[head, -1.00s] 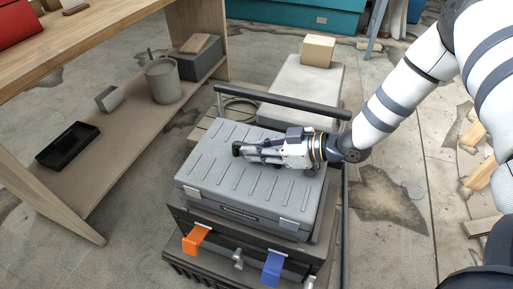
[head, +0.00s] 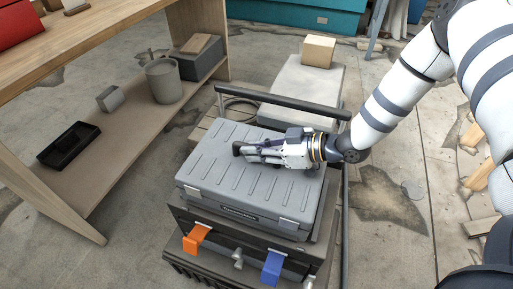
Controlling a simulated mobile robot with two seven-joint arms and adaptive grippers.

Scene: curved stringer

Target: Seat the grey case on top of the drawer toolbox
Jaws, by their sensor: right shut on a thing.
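The grey case (head: 222,172) lies flat, lid up, on top of the dark drawer toolbox (head: 224,232) in the head view. Its front edge looks roughly lined up with the toolbox front, but I cannot tell whether it is fully seated. My right gripper (head: 242,150) reaches in from the right over the lid and is shut on the case, its fingers near the middle of the top. The handle under the fingers is hidden by the gripper. My left gripper does not show.
A dark push bar (head: 283,102) stands behind the case. A wooden shelf unit (head: 125,140) with a bucket (head: 164,81) and a black tray (head: 68,145) is on the left. A pale case with a cardboard box (head: 319,50) lies behind. Floor on the right is mostly clear.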

